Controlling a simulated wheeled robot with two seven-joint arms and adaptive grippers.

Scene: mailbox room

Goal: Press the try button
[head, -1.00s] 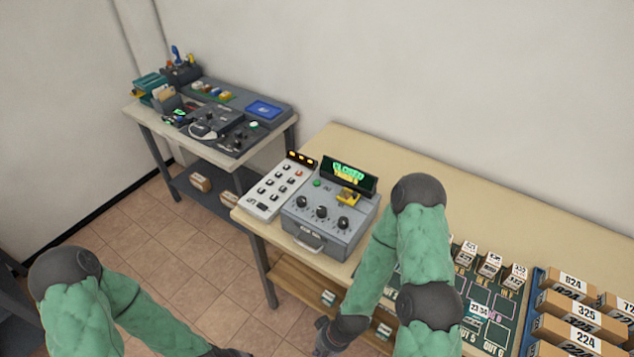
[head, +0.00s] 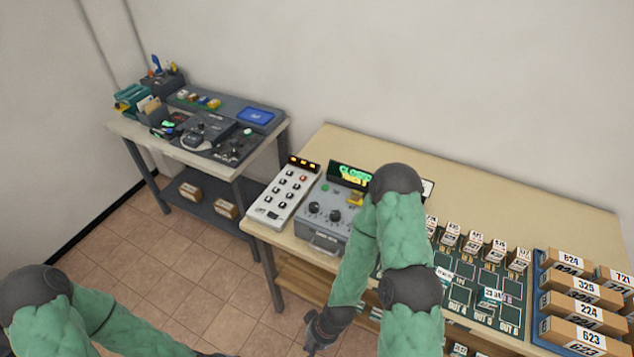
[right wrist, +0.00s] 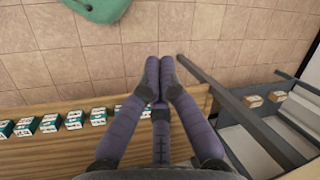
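The grey control box (head: 322,232) stands on the beige table, with dark knobs on its top and a display (head: 349,174) with green and yellow text at its back. A small green button (head: 325,188) and a yellow part (head: 356,199) show on its top. No label marking the try button is readable, and my right arm hides the box's right side. My right gripper (right wrist: 158,72) has its fingers together with nothing seen between them. It hangs low in front of the table, away from the box. My left gripper is below the head view's bottom edge.
A white keypad panel (head: 283,194) stands left of the box. Right of it are a dark green sorting board (head: 455,299) with small parcels and a blue rack (head: 541,262) of numbered boxes. Another desk (head: 117,127) stands at the back left. Tiled floor is free in front.

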